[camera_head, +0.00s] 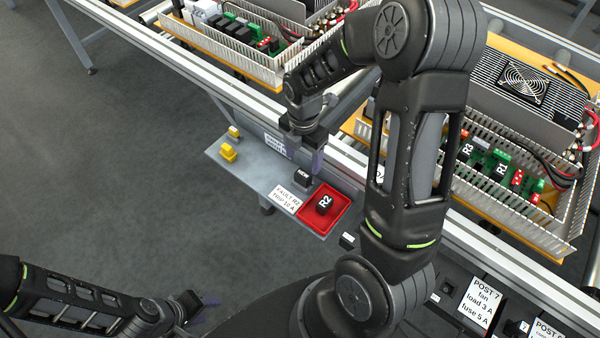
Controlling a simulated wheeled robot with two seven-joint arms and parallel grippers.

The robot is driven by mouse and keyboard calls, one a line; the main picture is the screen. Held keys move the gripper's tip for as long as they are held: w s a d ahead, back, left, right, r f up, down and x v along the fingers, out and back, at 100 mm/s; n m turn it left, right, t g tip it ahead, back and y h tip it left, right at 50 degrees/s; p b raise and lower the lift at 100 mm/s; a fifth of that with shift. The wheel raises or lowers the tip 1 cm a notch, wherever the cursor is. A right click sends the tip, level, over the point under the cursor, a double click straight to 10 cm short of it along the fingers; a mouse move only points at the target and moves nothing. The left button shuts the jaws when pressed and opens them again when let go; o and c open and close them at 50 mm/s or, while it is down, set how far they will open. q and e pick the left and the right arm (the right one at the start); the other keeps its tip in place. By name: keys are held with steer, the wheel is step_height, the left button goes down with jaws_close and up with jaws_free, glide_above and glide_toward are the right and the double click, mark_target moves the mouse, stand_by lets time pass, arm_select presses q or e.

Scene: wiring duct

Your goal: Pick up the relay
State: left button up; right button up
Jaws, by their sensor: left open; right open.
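A small black relay marked NEW (303,178) stands on the grey side shelf (248,168). A black relay marked R2 (324,205) sits in a red tray (340,213) at the shelf's near end. My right gripper (302,156) is open, pointing down just above and behind the NEW relay; I cannot tell whether it touches it. Its far finger is partly hidden. My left gripper (207,308) is open and empty at the lower left, away from the shelf. Relays R3 (465,148) and R1 (502,168) sit in the right-hand panel.
A card reading FAULT R2 TRIP 10 A (287,199) lies beside the red tray. Yellow parts (229,152) stand at the shelf's far left. A conveyor rail (185,60) runs behind the shelf, carrying wired panels. A POST 7 card (481,302) is at lower right. The left floor is clear.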

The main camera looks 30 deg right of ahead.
mark_target(303, 173)
steer(key=shift+f, duration=1.4)
steer(key=shift+f, duration=2.6)
jaws_close()
steer(key=shift+r, duration=0.15)
step_height(303, 173, up, 10)
steer(key=shift+f, duration=0.1)
